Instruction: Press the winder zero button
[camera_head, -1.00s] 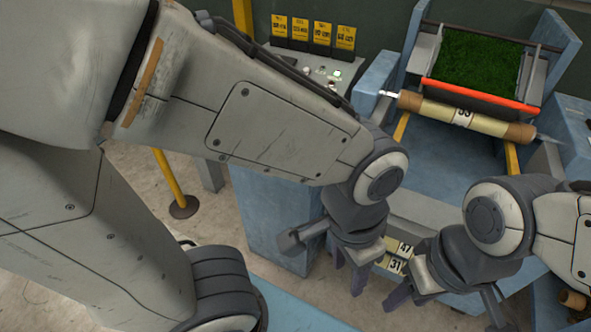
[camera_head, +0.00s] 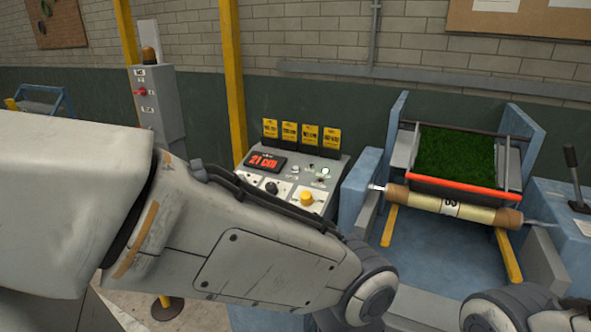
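A grey control console (camera_head: 340,165) stands left of the blue winder frame (camera_head: 357,195). I cannot read which one is the winder zero button. My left arm crosses in front of the console's lower part and hides it. Both grippers are below the picture's lower edge; only arm links show.
A roll (camera_head: 455,207) on a spindle lies across the winder, before a green turf tray (camera_head: 455,158) with a red front bar. Yellow cards (camera_head: 302,134) stand along the console's back edge. A grey cabinet (camera_head: 157,105) and yellow post (camera_head: 233,80) are behind.

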